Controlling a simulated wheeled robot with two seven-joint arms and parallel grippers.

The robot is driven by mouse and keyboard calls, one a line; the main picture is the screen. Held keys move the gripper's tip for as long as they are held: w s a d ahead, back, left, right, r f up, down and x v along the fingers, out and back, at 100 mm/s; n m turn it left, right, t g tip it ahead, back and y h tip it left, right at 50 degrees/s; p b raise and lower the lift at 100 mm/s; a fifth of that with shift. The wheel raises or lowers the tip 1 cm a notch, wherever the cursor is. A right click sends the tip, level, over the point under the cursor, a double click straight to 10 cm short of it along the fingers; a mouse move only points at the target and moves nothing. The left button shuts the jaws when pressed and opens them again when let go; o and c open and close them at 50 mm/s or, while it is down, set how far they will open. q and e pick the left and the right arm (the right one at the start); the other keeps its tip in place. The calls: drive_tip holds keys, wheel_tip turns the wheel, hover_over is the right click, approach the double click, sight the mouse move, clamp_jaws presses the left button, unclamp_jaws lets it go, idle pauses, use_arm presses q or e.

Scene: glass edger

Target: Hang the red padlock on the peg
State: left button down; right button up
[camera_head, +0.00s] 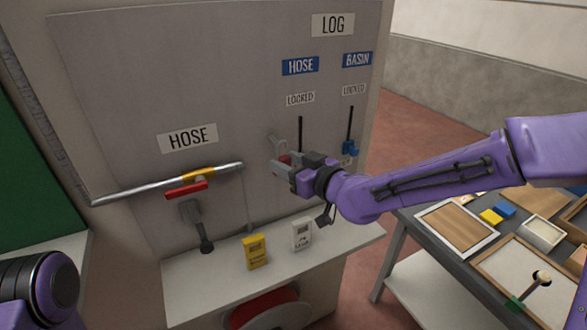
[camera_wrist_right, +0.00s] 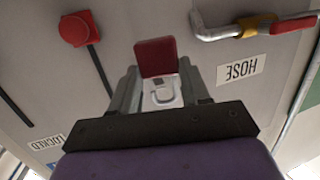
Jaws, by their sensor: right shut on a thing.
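In the head view my right gripper (camera_head: 282,170) is in front of the upright grey panel, below the LOCKED label. It is shut on the red padlock (camera_wrist_right: 155,57), whose red body stands out between the fingers in the wrist view. A pale part with a U-shaped piece (camera_wrist_right: 163,94) shows beside the red body; I cannot tell whether this is the shackle. In the head view only a small red bit shows at the fingertips. I cannot make out the peg clearly. Of my left arm, only a wrist part shows at the lower left; its fingers are out of frame.
A red knob (camera_wrist_right: 78,28) sits at a dark slot; a blue knob (camera_head: 349,147) is on the BASIN slot. A pipe has a red handle (camera_head: 186,188). A yellow box (camera_head: 255,252) and a white box (camera_head: 301,233) stand on the shelf below. A table (camera_head: 398,226) stands right.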

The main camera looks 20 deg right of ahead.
sight(283, 157)
drive_tip(key=shift+w+a, duration=0.1)
drive_tip(key=shift+w, duration=0.35)
drive_tip(key=shift+w+a+f, duration=0.1)
drive_tip(key=shift+w, duration=0.6)
drive_tip(key=shift+w+a+f, duration=0.1)
drive_tip(key=shift+w, duration=0.6)
drive_tip(key=shift+w+a+f+b, duration=0.2)
drive_tip(key=shift+w+b, duration=0.2)
drive_tip(key=shift+w, duration=0.2)
drive_tip(key=shift+d, duration=0.1)
drive_tip(key=o, duration=1.2)
drive_tip(key=shift+s+r, duration=0.1)
